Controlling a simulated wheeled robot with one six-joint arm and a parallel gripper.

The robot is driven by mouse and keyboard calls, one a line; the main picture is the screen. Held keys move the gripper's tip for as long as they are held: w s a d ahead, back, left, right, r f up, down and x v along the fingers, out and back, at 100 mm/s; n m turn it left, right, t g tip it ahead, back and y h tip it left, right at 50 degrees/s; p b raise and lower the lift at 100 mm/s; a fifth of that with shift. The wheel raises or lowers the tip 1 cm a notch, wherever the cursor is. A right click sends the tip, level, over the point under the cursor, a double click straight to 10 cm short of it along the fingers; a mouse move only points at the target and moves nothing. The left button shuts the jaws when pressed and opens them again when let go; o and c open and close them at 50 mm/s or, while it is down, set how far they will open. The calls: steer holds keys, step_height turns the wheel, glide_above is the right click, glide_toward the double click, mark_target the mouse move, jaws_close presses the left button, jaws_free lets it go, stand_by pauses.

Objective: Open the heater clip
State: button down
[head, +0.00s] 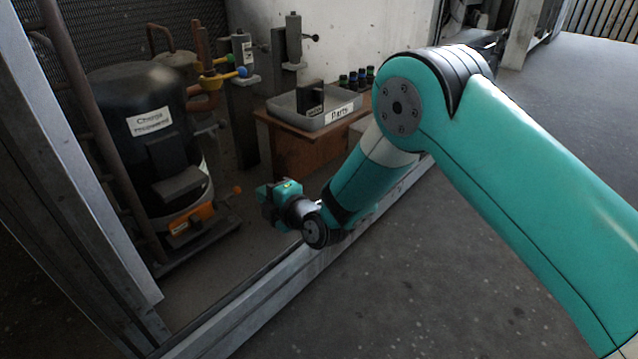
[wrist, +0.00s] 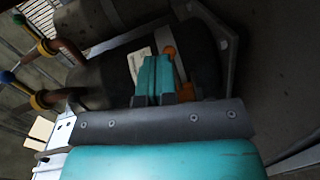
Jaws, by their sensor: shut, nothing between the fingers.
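The heater clip (head: 192,219) looks like the orange block on the pale band round the lower part of a black compressor (head: 140,125). A small orange ball on a stalk (head: 237,190) stands out to its right. In the wrist view the orange ball (wrist: 170,50) shows just beyond my fingers, and part of an orange piece (wrist: 187,91) shows beside them. My gripper (head: 266,194) is shut and empty, to the right of the compressor and apart from the ball in the head view. In the wrist view my teal fingers (wrist: 155,72) hide part of the band.
A grey parts tray (head: 285,106) sits on a brown wooden stand behind my gripper, with several small bottles (head: 357,78) beside it. Copper pipes with yellow and blue fittings (head: 215,77) rise behind the compressor. A metal frame post (head: 75,150) stands at left; a low sill (head: 250,310) runs in front.

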steer(key=w+d+r+p, duration=0.1)
steer(key=w+d+p, duration=0.1)
steer(key=d, duration=0.7)
steer(key=shift+w+d+r, duration=0.2)
steer(key=shift+w+d, duration=0.1)
steer(key=shift+d, duration=0.1)
steer(key=s+r+m+g+p, duration=0.4)
steer(key=s+r, duration=0.3)
steer(key=r, duration=0.6)
steer(key=s+r+m+g+p, duration=0.2)
steer(key=s+r+g+p, duration=0.2)
steer(key=s+r+p, duration=0.55)
steer(key=s+d+r+m+g+h+p, duration=0.2)
steer(key=s+d+r+m+h+p, duration=0.15)
steer(key=s+d+r+m, duration=0.5)
steer(key=s+d+r+m+g+h+p, duration=0.25)
steer(key=s+d+r+h, duration=0.35)
steer(key=s, duration=0.5)
step_height(320, 180, up, 39)
steer(key=m+y+p, duration=0.1)
steer(key=y+p, duration=0.1)
steer(key=p, duration=3.5)
steer(key=shift+a+f, duration=0.2)
steer(key=shift+a, duration=0.05)
